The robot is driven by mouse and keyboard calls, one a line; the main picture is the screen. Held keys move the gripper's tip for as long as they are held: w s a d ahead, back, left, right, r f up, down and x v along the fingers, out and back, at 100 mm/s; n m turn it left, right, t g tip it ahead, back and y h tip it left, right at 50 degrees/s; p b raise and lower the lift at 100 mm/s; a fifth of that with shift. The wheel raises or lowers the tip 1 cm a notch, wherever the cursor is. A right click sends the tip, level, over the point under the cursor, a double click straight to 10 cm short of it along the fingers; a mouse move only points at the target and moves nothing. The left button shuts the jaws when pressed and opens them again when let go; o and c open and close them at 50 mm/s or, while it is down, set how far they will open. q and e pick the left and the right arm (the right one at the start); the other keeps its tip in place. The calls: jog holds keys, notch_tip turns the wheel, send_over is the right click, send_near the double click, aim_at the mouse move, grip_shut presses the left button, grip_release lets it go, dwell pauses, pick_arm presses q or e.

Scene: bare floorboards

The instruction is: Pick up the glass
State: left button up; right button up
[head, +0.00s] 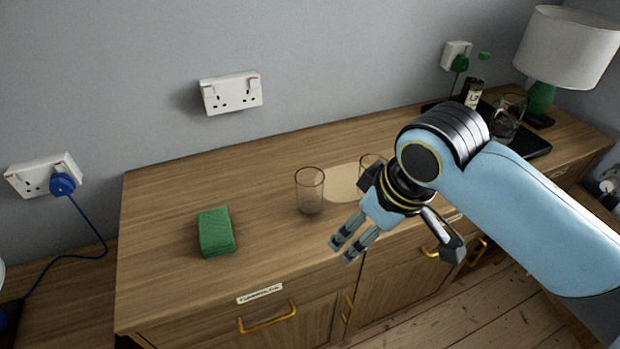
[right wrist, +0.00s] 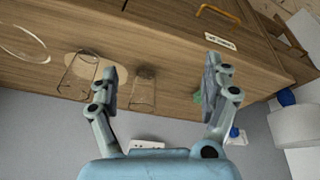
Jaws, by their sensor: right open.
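A clear glass (head: 310,191) stands upright on the wooden cabinet top. A second clear glass (head: 369,166) stands to its right by a pale round mat (head: 343,184), partly hidden behind my right gripper. My right gripper (head: 397,250) is open and empty, with its fingers over the front side of the cabinet, apart from both glasses. In the right wrist view, the glasses appear upside down. The first glass (right wrist: 143,90) shows between the spread fingers (right wrist: 160,76), closer to the left one; the second glass (right wrist: 77,76) shows outside them. My left gripper is out of view.
A green sponge (head: 215,231) lies left of the glasses. A dark tray (head: 535,143) with a glass jug (head: 506,118) and bottle (head: 473,94) sits at the right, near a lamp (head: 566,48). The wall stands behind. Cabinet top between sponge and glass is clear.

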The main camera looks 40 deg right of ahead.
jog(key=w+d+r+n+y, duration=0.1)
jog(key=w+d+r, duration=0.1)
jog(key=w, duration=0.5)
jog(key=w+d+r, duration=0.1)
jog(key=w+r, duration=0.2)
jog(key=w, duration=0.4)
send_near(310, 177)
jog(key=a+f, duration=0.2)
jog(key=x, duration=0.5)
jog(key=shift+s+d+f+p, duration=0.1)
jog(key=shift+s+f+p, duration=0.05)
jog(key=shift+f+p, duration=0.2)
jog(key=shift+r+t, duration=0.15)
jog(key=shift+t, duration=0.15)
grip_shut()
